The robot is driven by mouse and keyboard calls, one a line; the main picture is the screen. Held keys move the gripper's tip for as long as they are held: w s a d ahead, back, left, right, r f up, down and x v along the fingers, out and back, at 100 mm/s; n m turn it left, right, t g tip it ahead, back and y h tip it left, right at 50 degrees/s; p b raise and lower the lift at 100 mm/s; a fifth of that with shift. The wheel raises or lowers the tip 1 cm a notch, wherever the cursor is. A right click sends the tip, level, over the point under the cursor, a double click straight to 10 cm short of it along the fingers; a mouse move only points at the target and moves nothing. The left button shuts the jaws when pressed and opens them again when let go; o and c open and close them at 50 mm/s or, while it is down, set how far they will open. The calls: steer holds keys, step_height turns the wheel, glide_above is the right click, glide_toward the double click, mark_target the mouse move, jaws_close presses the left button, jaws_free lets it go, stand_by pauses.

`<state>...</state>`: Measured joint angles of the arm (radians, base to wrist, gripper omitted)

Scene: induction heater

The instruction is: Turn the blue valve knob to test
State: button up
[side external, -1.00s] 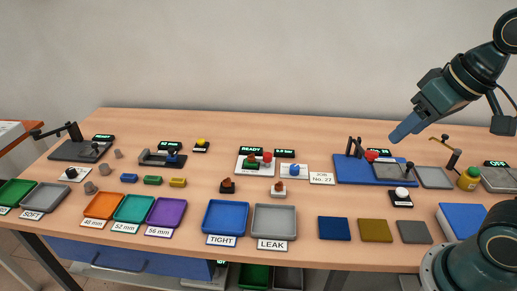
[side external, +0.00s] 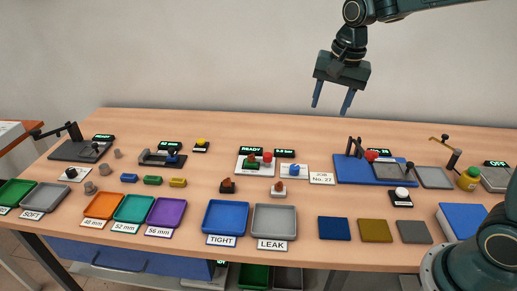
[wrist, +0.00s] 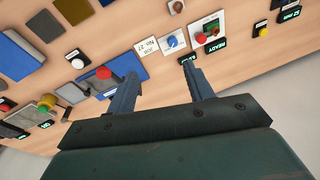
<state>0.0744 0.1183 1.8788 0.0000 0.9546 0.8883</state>
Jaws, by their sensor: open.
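The blue valve knob (side external: 292,171) sits on a small white plate with markings too small to read, in the middle of the table. It also shows in the wrist view (wrist: 171,41), beyond the fingertips. My gripper (side external: 330,111) is open and empty, pointing down high above the back of the table, apart from the knob and to its right in the side view. Its two fingers also show in the wrist view (wrist: 159,74) with a wide gap between them.
Left of the knob is a plate with a green part and a red knob (side external: 267,157), near a READY display (side external: 251,150). A "JOB No. 27" card (side external: 321,178) lies to its right, then a blue fixture board (side external: 345,172) with upright posts. Trays stand in front.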

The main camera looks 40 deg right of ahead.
steer(key=w+d+f+m+g, duration=0.1)
steer(key=w+d+f+m, duration=0.15)
steer(key=w+f, duration=0.35)
steer(key=m+g, duration=0.1)
steer(key=m, duration=0.4)
glide_above(295, 166)
step_height(295, 166, down, 8)
steer(key=shift+a+n, duration=0.1)
steer(key=shift+n, duration=0.15)
steer(key=shift+f, duration=6.85)
steer(key=shift+c, duration=0.4)
steer(key=c, duration=0.9)
